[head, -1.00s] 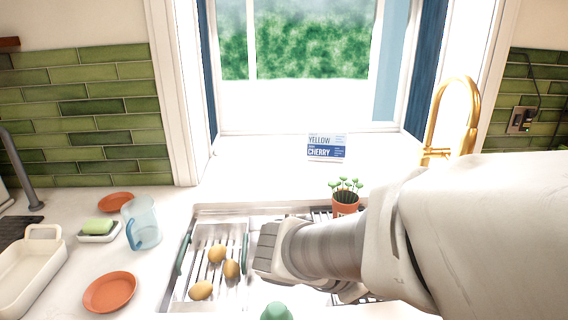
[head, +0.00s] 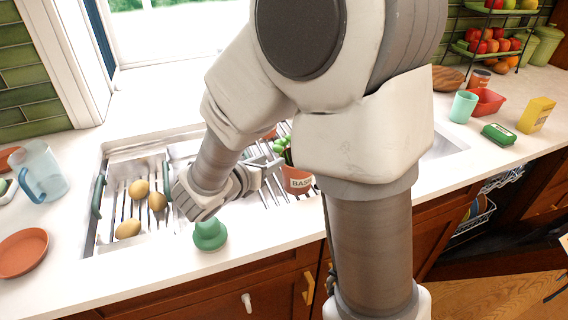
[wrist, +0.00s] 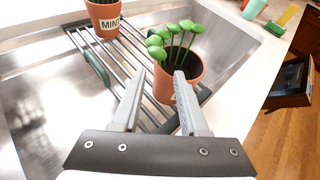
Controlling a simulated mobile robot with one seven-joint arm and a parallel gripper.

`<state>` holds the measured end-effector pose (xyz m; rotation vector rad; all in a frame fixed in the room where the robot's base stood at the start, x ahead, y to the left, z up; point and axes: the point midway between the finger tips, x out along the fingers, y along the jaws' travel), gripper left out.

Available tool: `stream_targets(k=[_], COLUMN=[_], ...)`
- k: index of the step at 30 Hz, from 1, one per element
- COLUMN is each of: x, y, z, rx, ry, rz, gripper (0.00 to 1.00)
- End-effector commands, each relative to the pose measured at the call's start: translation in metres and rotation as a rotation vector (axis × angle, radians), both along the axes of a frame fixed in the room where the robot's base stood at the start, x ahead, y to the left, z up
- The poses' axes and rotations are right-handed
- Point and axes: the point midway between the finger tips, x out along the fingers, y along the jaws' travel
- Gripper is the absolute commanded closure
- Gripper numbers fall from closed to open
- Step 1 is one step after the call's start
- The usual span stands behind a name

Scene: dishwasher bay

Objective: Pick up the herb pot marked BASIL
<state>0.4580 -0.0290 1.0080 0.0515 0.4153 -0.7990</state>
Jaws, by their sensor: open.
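The herb pot marked BASIL (head: 297,181) is terracotta with green sprouts. It stands on the rack over the sink, with the right end of its label cut off by my arm. In the wrist view the pot (wrist: 163,84) stands upright just beyond my fingertips, its label mostly hidden behind the right finger. My gripper (wrist: 157,88) is open and empty, its fingers pointing at the pot's lower body. In the head view my gripper (head: 272,172) is just left of the pot.
A second pot, marked MINT (wrist: 104,20), stands on the rack (wrist: 108,58) behind and left. A green knobbed object (head: 210,236) stands at the counter's front edge. A teal cup (head: 463,106) is far right.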

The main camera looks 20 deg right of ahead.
Motion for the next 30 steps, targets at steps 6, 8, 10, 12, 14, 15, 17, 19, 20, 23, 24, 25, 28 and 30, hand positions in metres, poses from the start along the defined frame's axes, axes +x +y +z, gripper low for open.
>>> stream_targets(k=[6,8,10,12,14,15,17,19,20,23,24,25,28,30], x=[0.013,0.015,0.021,0.028,0.035,0.039,0.043,0.047,0.048,0.049,0.049,0.049,0.049,0.049], y=[-0.014,-0.017,-0.021,-0.028,-0.034,-0.038,-0.043,-0.046,-0.047,-0.048,-0.047,-0.047,-0.047,-0.047], z=[-0.008,-0.009,-0.013,-0.018,-0.021,-0.024,-0.026,-0.027,-0.028,-0.028,-0.028,-0.028,-0.028,-0.028], rx=[0.0,0.0,0.001,0.001,0.001,0.001,0.0,0.0,0.0,-0.001,-0.001,-0.001,-0.001,-0.001], ry=[0.0,0.0,0.0,0.002,0.001,0.001,0.001,0.0,0.0,-0.001,-0.001,-0.001,-0.001,-0.001], rz=[-0.001,-0.001,-0.004,-0.004,-0.005,-0.005,-0.003,-0.002,-0.001,0.0,0.0,0.0,0.0,0.0], gripper=[0.57,0.57,0.57,0.57,0.57,0.57,0.57,0.57,0.57,0.57,0.57,0.57,0.62,0.75])
